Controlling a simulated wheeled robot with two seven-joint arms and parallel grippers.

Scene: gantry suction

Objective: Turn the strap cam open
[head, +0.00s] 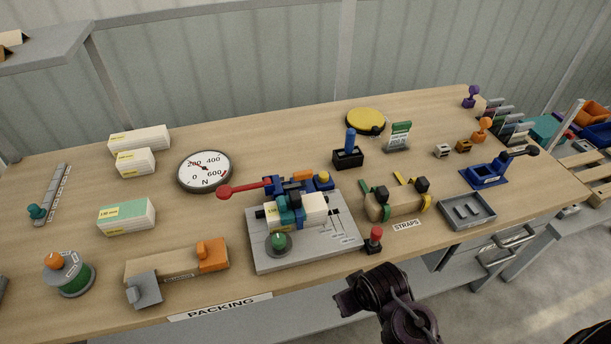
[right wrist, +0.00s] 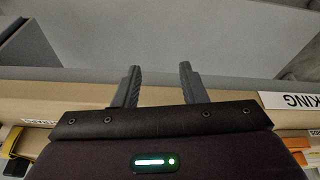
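A tan block (head: 398,204) lies behind the "STRAPS" label (head: 407,224), right of centre in the head view. A green strap (head: 384,207) and a yellow strap (head: 427,202) run over it, each with a black cam piece (head: 381,192) (head: 422,185) on top. Which one is the strap cam I cannot tell. My right gripper (right wrist: 159,88) is open and empty in the right wrist view, its two dark fingers apart. In the head view my right arm is at the bottom, in front of the table edge and apart from the block. My left gripper is not in view.
Left of the straps a grey fixture plate (head: 264,254) carries clamped blocks and a red lever (head: 243,189). A red-topped joystick (head: 374,239) stands near the front edge. A grey tray (head: 467,213) lies to the right. A blue-handled black box (head: 348,157) stands behind.

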